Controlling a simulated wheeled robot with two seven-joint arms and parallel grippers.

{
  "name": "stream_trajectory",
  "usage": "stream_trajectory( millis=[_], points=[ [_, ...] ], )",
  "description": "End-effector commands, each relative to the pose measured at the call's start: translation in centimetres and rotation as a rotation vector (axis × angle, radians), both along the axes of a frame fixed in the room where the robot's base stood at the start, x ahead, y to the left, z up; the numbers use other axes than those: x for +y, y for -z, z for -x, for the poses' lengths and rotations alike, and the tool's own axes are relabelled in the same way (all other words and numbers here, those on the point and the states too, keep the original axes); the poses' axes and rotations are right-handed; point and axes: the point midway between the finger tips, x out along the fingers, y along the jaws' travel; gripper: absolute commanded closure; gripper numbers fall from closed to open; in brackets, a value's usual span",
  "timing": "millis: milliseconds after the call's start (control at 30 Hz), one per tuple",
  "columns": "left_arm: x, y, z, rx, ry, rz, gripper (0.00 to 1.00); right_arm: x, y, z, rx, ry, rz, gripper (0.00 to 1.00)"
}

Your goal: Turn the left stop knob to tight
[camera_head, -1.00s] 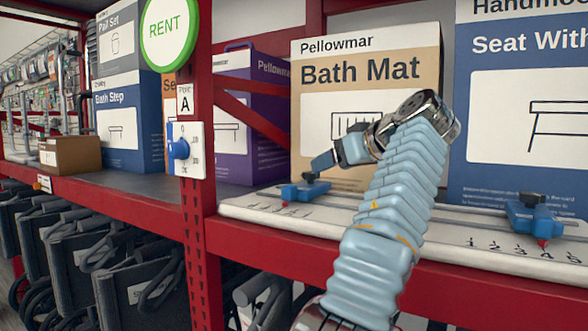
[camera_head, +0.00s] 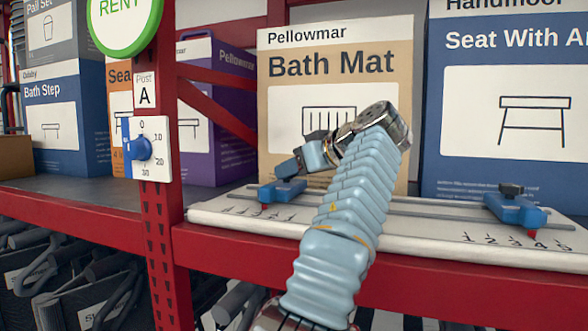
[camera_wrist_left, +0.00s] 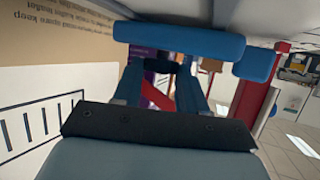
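The left stop (camera_head: 281,192) is a blue clamp with a red pointer on the rail of a white scale board. My left gripper (camera_head: 287,172) reaches down over its top and hides its knob in the head view. In the left wrist view, the two fingers (camera_wrist_left: 162,78) stand apart. Their tips are close to a blue bar (camera_wrist_left: 180,38), which looks like part of the stop. Whether the fingers press on the knob cannot be made out. The right stop (camera_head: 515,207), with a dark knob on top, sits farther right. My right gripper is not in view.
The white scale board (camera_head: 400,240) lies along the red shelf edge (camera_head: 450,272). A Bath Mat box (camera_head: 335,85) stands close behind the gripper, and a blue seat box (camera_head: 510,120) to its right. A red post (camera_head: 160,220) carries a blue dial (camera_head: 141,148) at the left.

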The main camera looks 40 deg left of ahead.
Motion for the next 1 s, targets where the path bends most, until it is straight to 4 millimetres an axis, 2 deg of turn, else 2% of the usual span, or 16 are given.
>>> stream_trajectory(
  millis=[33, 167, 200, 367, 567, 1000],
  points=[
    [0.0, 0.0, 0.0, 0.000, 0.001, 0.000, 0.68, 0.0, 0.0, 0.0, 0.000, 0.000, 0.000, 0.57],
    [0.0, 0.0, 0.0, 0.000, 0.001, 0.000, 0.88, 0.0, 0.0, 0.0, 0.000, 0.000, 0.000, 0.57],
    [0.0, 0.0, 0.0, 0.000, 0.001, 0.000, 0.89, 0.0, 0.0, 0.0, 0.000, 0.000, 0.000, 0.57],
    [0.0, 0.1, 0.1, -0.001, 0.013, 0.001, 0.89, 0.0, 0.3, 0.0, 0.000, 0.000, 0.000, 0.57],
    [0.1, 0.4, 0.3, -0.003, 0.084, 0.002, 0.89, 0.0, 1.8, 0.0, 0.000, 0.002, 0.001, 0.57],
    [0.5, 0.4, 1.2, -0.005, 0.434, 0.002, 0.89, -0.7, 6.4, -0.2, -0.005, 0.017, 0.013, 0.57]
  ],
)
